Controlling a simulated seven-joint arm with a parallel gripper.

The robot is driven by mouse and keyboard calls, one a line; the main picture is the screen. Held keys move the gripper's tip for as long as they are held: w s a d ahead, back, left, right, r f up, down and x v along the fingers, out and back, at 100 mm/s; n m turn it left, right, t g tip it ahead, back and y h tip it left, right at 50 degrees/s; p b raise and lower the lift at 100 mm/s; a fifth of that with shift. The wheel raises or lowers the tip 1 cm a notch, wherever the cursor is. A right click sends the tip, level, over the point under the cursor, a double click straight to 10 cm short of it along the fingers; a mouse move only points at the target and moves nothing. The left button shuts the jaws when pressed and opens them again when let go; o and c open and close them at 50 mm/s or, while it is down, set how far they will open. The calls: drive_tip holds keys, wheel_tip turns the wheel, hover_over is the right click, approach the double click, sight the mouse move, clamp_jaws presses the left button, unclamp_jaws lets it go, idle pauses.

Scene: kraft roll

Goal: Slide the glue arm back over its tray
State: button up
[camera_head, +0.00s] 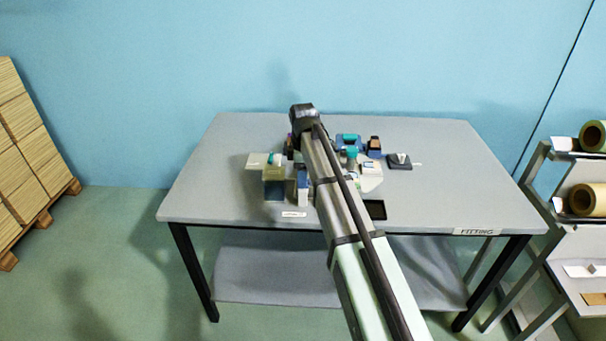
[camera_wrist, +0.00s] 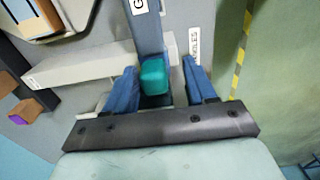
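In the wrist view my gripper (camera_wrist: 158,68) has two blue fingers spread apart. A teal block (camera_wrist: 153,75) sits between them, with a gap on each side. The teal block is at the near end of a grey-blue bar (camera_wrist: 149,30) with a label starting with "G". A pale bar (camera_wrist: 82,69) crosses beside it and passes by the left finger. I cannot tell which piece is the tray.
The grey table (camera_head: 440,190) holds several small fixtures around my arm, including a dark block with a knob (camera_head: 399,161) and a black flat tray (camera_head: 375,209). A label partly reading "ZZLES" (camera_wrist: 194,45) lies near the table edge. The table's right side is clear.

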wheel_tip(320, 180, up, 14)
idle(0.8)
drive_tip(key=shift+f, duration=0.15)
drive_tip(key=s+d+f+m+g+h, duration=0.15)
drive_tip(key=s+d+f, duration=0.55)
drive_tip(key=f, duration=0.7)
drive_tip(key=s+d+f+m+g, duration=0.15)
drive_tip(key=s+d+f, duration=0.25)
drive_tip(key=s+f, duration=0.8)
drive_tip(key=s+d+f+m+g+h, duration=0.15)
drive_tip(key=s+d+f, duration=0.45)
drive_tip(key=f, duration=1)
drive_tip(key=s+d+f+m+g+y, duration=0.1)
drive_tip(key=s+d+f+m, duration=0.1)
drive_tip(key=s+f+m, duration=0.5)
drive_tip(key=s+d+f+m+g+y, duration=0.1)
drive_tip(key=s+f+m, duration=0.5)
drive_tip(key=s+f, duration=0.7)
drive_tip(key=s+d+y, duration=0.1)
drive_tip(key=s, duration=0.6)
drive_tip(key=shift+s+d+f+m, duration=0.2)
drive_tip(key=shift+d+f+m, duration=0.05)
drive_tip(key=shift+d+m, duration=0.1)
drive_tip(key=shift+c, duration=0.3)
